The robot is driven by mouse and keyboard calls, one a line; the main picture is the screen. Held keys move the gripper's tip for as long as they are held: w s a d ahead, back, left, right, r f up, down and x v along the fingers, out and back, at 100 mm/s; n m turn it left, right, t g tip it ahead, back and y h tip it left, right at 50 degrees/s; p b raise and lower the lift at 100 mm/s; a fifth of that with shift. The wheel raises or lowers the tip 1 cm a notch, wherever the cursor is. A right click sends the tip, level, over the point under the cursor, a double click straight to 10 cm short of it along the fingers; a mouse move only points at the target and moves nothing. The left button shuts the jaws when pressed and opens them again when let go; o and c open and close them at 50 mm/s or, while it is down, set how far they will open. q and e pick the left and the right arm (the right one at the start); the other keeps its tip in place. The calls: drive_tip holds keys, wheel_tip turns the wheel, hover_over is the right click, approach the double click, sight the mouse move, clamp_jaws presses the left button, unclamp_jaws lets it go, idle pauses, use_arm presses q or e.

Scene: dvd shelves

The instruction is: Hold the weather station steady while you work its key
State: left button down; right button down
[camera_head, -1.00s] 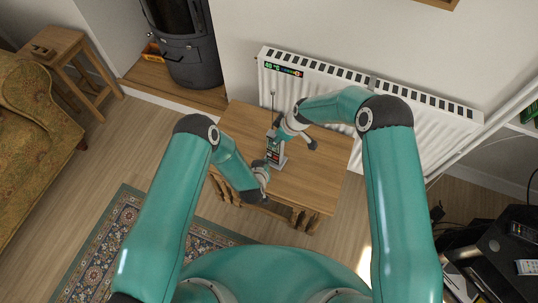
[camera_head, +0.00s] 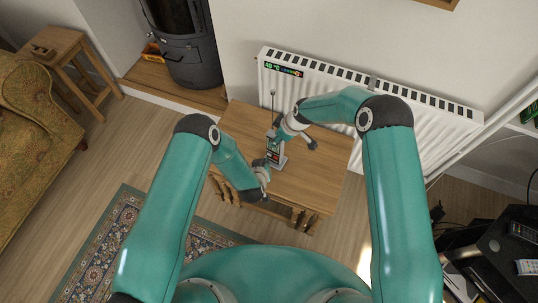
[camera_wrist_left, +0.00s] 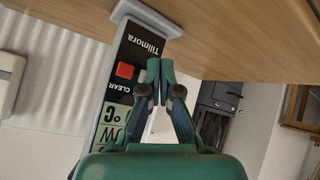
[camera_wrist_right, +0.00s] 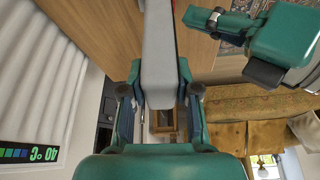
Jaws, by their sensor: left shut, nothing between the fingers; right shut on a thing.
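The weather station (camera_head: 277,156) stands upright on the wooden table, a slim grey unit with a dark front. In the left wrist view its front (camera_wrist_left: 124,93) shows upside down, with the name Tillmora, a red key (camera_wrist_left: 125,71) beside the word CLEAR, and a display with °C. My left gripper (camera_head: 264,164) is shut and empty close in front of the station; in the left wrist view its fingertips (camera_wrist_left: 154,70) are beside the red key, and I cannot tell whether they touch the front.
The wooden table (camera_head: 316,182) has free room right of the station. A white radiator (camera_head: 340,105) with a small thermometer strip (camera_head: 284,69) stands behind it. A stove (camera_head: 190,50) is at the back left, a patterned rug (camera_head: 115,235) on the floor in front.

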use_arm(q)
drive_tip(key=shift+w+d+r, duration=0.1)
drive_tip(key=shift+w+d, duration=0.05)
drive_tip(key=shift+w, duration=0.1)
drive_tip(key=shift+w+d, duration=0.2)
drive_tip(key=shift+w, duration=0.25)
idle(0.9)
drive_tip(key=shift+s, duration=0.1)
drive_tip(key=shift+s+a, duration=0.4)
drive_tip(key=shift+s, duration=0.35)
drive_tip(key=shift+s, duration=0.1)
drive_tip(key=shift+s+a, duration=0.4)
drive_tip(key=shift+s, duration=0.3)
drive_tip(key=shift+s+a, duration=0.35)
drive_tip(key=shift+s, duration=0.4)
drive_tip(key=shift+s+a, duration=0.4)
drive_tip(key=shift+s, duration=0.3)
drive_tip(key=shift+s, duration=0.1)
